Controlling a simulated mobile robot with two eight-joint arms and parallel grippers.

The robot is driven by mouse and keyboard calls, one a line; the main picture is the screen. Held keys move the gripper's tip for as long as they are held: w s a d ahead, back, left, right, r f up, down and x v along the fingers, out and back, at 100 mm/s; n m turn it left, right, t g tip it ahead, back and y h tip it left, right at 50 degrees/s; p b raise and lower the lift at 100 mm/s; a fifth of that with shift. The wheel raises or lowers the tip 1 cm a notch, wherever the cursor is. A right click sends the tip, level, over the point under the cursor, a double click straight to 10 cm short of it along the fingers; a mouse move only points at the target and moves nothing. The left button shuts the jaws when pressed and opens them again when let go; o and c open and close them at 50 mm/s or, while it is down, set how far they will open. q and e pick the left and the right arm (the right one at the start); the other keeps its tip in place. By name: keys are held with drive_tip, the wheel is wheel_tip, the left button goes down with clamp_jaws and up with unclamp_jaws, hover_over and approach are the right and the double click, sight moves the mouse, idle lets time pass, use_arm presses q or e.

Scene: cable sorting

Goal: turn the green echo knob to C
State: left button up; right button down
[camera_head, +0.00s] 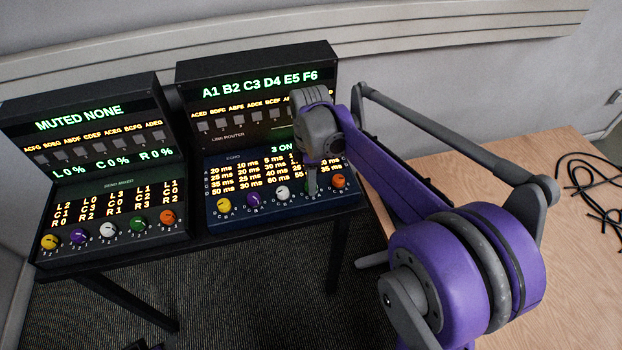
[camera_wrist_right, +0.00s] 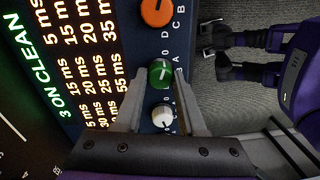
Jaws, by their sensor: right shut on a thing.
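The green echo knob (camera_wrist_right: 160,72) is on the blue-faced echo panel (camera_head: 236,215), between the white knob (camera_wrist_right: 163,116) and the orange knob (camera_wrist_right: 157,12). My right gripper (camera_wrist_right: 160,80) is shut on the green knob, one finger on each side. In the head view its finger hides most of the knob. The knob has a pale pointer line, but I cannot tell which letter it points at. My left gripper (camera_wrist_right: 218,50) shows in the right wrist view, away from the panel over the carpet, fingers apart and empty.
A send mixer panel (camera_head: 117,182) with its own coloured knobs stands left of the echo panel. Both are on a dark stand. A wooden table (camera_head: 560,270) with black cables (camera_head: 590,190) is at right. Yellow (camera_head: 224,205) and purple (camera_head: 253,200) knobs sit further left.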

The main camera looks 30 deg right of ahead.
drive_tip(key=m, duration=1.5)
drive_tip(key=shift+s+m+t, duration=0.1)
drive_tip(key=shift+m+t, duration=0.3)
drive_tip(key=m, duration=0.5)
drive_tip(key=shift+m, duration=0.3)
drive_tip(key=c, duration=0.5)
unclamp_jaws()
